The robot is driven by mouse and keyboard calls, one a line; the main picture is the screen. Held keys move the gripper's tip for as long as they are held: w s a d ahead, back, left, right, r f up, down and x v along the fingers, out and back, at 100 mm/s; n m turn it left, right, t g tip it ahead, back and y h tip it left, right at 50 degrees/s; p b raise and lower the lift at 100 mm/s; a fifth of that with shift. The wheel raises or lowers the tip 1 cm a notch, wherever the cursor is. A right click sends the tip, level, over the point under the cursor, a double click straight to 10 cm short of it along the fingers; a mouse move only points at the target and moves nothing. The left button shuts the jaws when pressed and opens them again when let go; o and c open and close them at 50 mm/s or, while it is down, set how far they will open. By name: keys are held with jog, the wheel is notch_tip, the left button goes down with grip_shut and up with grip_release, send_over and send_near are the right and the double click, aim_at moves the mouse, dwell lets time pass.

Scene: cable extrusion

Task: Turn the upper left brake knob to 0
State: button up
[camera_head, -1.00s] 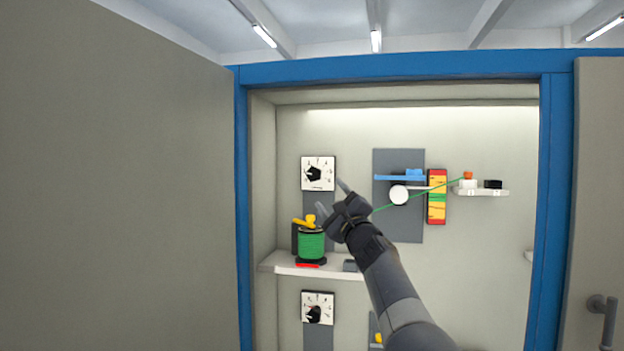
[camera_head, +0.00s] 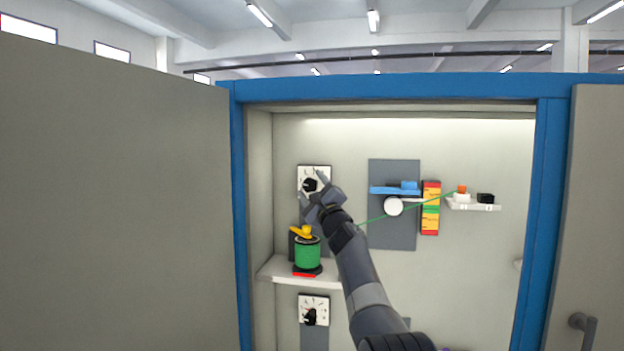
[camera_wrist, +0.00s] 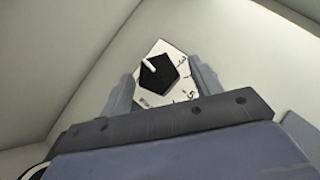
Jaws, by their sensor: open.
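The upper left brake knob (camera_head: 309,186) is black and sits on a white dial plate (camera_head: 322,171) on the cabinet's back wall. My gripper (camera_head: 312,185) is in front of the dial and hides part of it. In the wrist view the black knob (camera_wrist: 157,73) with its white pointer line shows between and beyond the two fingers of my gripper (camera_wrist: 164,85). Some numbers on the dial plate (camera_wrist: 181,88) are visible, but most marks are too small or hidden to read.
A green spool (camera_head: 307,254) with a yellow part on top stands on a shelf (camera_head: 275,271) below the dial. A second dial (camera_head: 314,304) is lower down. A green cable (camera_head: 375,220) runs right past a white roller (camera_head: 393,206). Blue frame edges (camera_head: 238,190) border the opening.

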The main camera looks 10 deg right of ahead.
jog(key=shift+w, duration=0.2)
jog(key=c, duration=0.9)
jog(key=shift+r, duration=0.1)
jog(key=shift+c, duration=0.2)
